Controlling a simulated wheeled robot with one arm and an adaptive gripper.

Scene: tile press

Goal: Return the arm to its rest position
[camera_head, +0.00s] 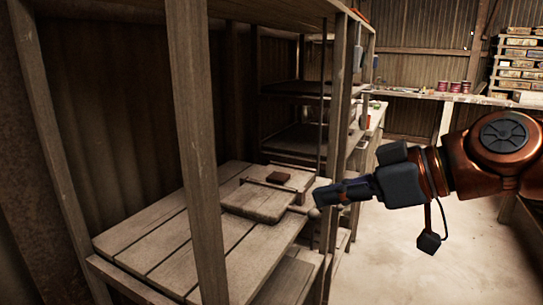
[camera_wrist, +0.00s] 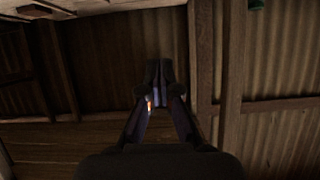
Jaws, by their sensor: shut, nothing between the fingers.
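My arm reaches in from the right in the head view, over the floor. My gripper (camera_head: 320,197) points left toward the tile press (camera_head: 262,200), which stands on a slatted wooden shelf (camera_head: 160,243). The press is a flat wooden board with a small reddish-brown block (camera_head: 279,178) and a thin metal frame. My fingertips are close to the press's right side, by a round knob (camera_head: 314,213); I cannot tell whether they touch it. In the wrist view my gripper (camera_wrist: 160,80) is shut and empty, with dark wood and corrugated wall beyond it.
A wooden post (camera_head: 196,130) of the shelf rack stands in front, left of the press. Another post (camera_head: 337,110) stands just behind my gripper. A long bench (camera_head: 425,95) with cans runs along the back wall. Stacked shelves (camera_head: 516,60) stand at back right. The floor (camera_head: 400,255) below my arm is open.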

